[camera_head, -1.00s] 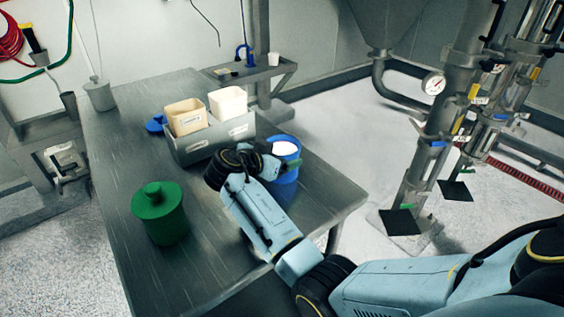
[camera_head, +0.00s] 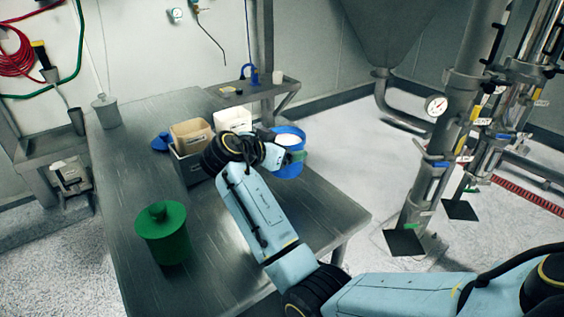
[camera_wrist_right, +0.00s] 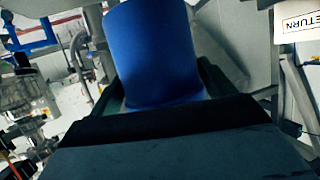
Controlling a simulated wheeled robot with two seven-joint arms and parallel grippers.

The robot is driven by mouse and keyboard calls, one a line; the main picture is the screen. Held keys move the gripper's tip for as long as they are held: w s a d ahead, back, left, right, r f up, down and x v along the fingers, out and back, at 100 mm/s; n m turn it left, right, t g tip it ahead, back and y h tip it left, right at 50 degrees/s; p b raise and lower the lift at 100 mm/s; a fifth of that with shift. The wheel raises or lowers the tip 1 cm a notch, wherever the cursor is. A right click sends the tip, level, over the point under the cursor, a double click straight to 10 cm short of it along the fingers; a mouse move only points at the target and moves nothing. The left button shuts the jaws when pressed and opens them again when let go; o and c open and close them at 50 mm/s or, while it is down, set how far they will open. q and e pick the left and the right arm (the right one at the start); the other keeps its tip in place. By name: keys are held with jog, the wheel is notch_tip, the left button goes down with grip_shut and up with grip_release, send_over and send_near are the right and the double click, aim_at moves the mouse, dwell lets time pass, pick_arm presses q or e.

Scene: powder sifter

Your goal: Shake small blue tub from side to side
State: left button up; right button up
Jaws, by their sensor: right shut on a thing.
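The small blue tub (camera_head: 289,166) is upright with white powder in its open top. It is at the right side of the metal table, in front of my right gripper (camera_head: 287,154). My right gripper is shut on the tub, with a finger along its side. In the right wrist view the blue tub (camera_wrist_right: 152,52) fills the space between the two dark fingers (camera_wrist_right: 155,92). I cannot tell whether the tub's base touches the table. My left gripper is not in view.
A lidded green container (camera_head: 162,236) stands on the table (camera_head: 140,130) at the front left. A grey holder (camera_head: 186,168) with two cream bins is just left of the tub, partly behind my right arm. A blue lid-like piece (camera_head: 161,141) lies beside it. The table's right edge is close.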

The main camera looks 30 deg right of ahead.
jog(key=shift+r, duration=0.7)
jog(key=shift+r+p, duration=0.5)
jog(key=shift+r, duration=0.1)
notch_tip(320, 180, up, 4)
jog(key=p, duration=0.2)
jog(key=shift+f+p, duration=0.15)
jog(key=shift+p, duration=0.2)
